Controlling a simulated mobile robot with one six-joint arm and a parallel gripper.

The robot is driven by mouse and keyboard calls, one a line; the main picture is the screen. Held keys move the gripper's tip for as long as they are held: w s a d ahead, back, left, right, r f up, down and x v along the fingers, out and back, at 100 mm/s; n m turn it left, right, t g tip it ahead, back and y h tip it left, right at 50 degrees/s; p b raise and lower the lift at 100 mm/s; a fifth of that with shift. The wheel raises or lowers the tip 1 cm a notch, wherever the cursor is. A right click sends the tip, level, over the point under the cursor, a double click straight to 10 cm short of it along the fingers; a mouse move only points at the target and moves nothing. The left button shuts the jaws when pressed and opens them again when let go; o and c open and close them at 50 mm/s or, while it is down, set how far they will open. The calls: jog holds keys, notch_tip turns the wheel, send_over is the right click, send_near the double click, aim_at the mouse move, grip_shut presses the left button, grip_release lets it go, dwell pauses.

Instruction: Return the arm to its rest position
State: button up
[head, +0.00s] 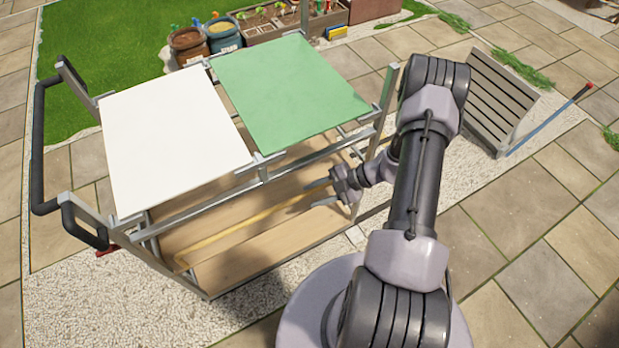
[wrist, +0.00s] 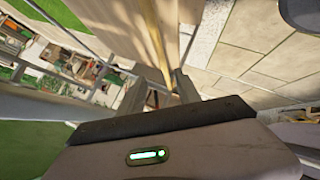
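My arm reaches forward and to the left in the head view, toward the near right corner of a metal-framed cart. My gripper (head: 321,194) is beside the cart's lower level, with its two fingers apart. In the wrist view my gripper (wrist: 160,90) also shows its fingers spread. A long yellowish wooden strip (head: 235,226) runs along the cart's lower wooden shelf (head: 250,250) toward the fingers. I cannot tell whether it touches them. No object is clearly held.
The cart top has a white panel (head: 170,135) and a green panel (head: 290,90). A cart post (head: 388,88) stands close to my arm. A slatted wooden piece (head: 495,100) stands at right. Paving (head: 530,235) at lower right is open. Buckets (head: 188,45) and planters are behind the cart.

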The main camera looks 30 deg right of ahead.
jog(key=a+r+n+g+h+b, duration=0.15)
jog(key=a+r+n, duration=0.35)
jog(key=r+n, duration=0.65)
jog(key=a+r+n+g+h+b, duration=0.15)
jog(key=a+r+n, duration=0.25)
jog(key=r+n, duration=0.75)
jog(key=s+a+r+n+t+h, duration=0.1)
jog(key=s+r+n, duration=0.5)
jog(key=n, duration=0.6)
jog(key=s+a+r+n+t+h, duration=0.2)
jog(key=s+a+r+n, duration=0.3)
jog(key=n, duration=0.7)
jog(key=s+r+h, duration=0.1)
jog(key=s+r, duration=0.1)
jog(key=s, duration=0.2)
jog(key=shift+a+t+b, duration=0.3)
jog(key=shift+a+b, duration=0.1)
